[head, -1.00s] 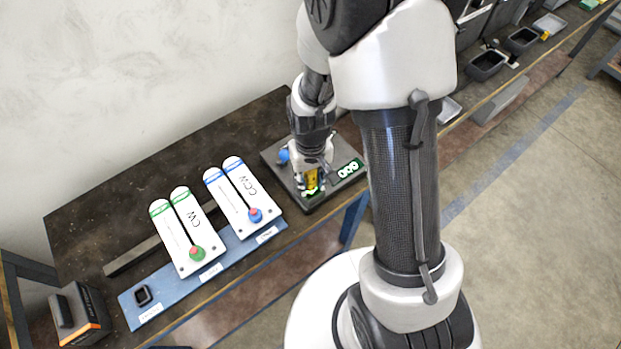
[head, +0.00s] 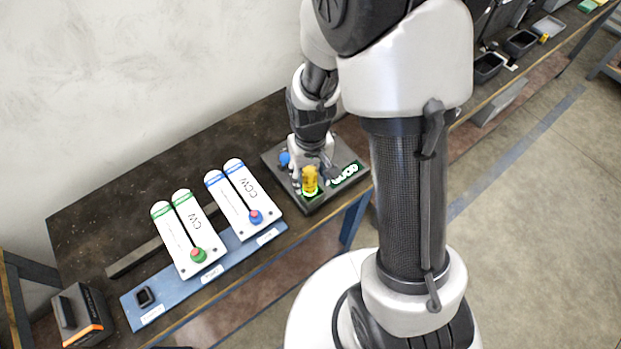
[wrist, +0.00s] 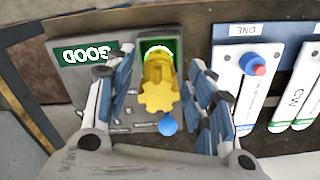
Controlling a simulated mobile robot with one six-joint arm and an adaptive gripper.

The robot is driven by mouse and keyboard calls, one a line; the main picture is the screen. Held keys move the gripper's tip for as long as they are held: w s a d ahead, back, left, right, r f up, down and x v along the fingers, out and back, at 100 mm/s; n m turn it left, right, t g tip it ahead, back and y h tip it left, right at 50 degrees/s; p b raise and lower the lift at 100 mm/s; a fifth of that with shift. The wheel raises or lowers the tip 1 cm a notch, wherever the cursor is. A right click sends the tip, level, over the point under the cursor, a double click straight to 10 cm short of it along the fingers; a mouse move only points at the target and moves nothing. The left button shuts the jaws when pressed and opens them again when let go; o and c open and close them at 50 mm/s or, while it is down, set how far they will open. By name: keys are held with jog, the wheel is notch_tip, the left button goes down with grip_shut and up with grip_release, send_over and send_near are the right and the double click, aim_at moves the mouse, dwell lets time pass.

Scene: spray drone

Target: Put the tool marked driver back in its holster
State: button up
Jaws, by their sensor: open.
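A yellow tool (head: 310,180) with a lobed end stands on the dark grey plate, at a green-edged square spot (wrist: 175,45). It also shows in the wrist view (wrist: 159,88), between my fingers; I cannot read a mark on it. My gripper (head: 313,172) is open around it, with one finger on each side in the wrist view (wrist: 160,72) and gaps between. A black square socket (head: 145,296) is empty on the blue strip at the left; its label is too small to read, so I cannot tell if it is the holster.
The grey plate (head: 331,191) carries a green GOOD label (wrist: 84,54) and a blue ball (wrist: 168,126). White CW (head: 183,240) and CCW (head: 239,203) boards stand on the blue strip (head: 190,285). A black and orange box (head: 82,315) is at the left end.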

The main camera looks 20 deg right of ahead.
notch_tip(320, 180, up, 9)
jog(key=shift+p, duration=1.15)
jog(key=s+r+t, duration=0.4)
jog(key=s+r, duration=1)
jog(key=r, duration=0.5)
jog(key=shift+s+t, duration=0.3)
jog(key=shift+s, duration=0.05)
jog(key=shift+f, duration=0.15)
jog(key=shift+f+b, duration=0.35)
jog(key=shift+b, duration=0.15)
jog(key=shift+c, duration=0.5)
